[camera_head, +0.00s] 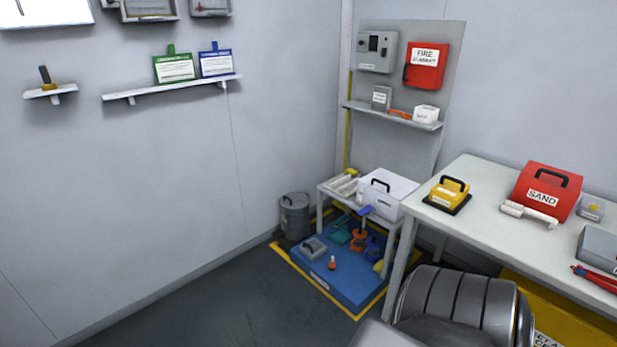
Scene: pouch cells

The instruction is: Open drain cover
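No part is clearly recognisable as a drain cover. A small grey block with a dark handle (314,247) sits on the blue floor mat (345,284) in the corner. A yellow block with a black handle and black base (450,193) stands on the right table. I cannot tell whether either one is the drain cover. Neither of my grippers is in view.
The right table (480,178) also holds a red SAND box (545,190). A low table with a white box (386,193) stands over the mat's back. A grey bin (295,216) is left of it. The floor at left is clear.

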